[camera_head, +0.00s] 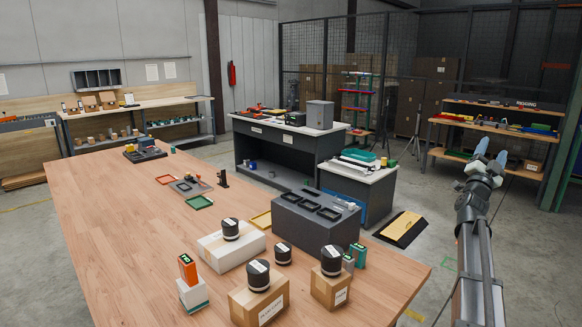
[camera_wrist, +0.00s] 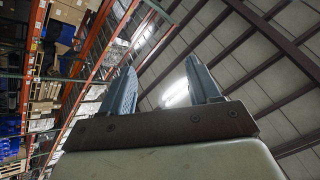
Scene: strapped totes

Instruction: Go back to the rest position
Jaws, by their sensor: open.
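My gripper (camera_head: 490,153) is at the right of the head view, on my raised arm, to the right of the wooden table and clear of it. Its two blue-grey fingers point up and stand apart with nothing between them. In the wrist view the open fingers (camera_wrist: 160,88) point toward the ceiling, with a bright lamp seen between them. No object touches the gripper in either view.
The wooden table (camera_head: 110,215) holds cardboard boxes (camera_head: 258,303) with black round items on top, a white box (camera_head: 230,250), an orange device (camera_head: 187,268) and a dark grey block (camera_head: 315,225). Dark workbenches (camera_head: 285,150) stand behind. The air around my gripper is free.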

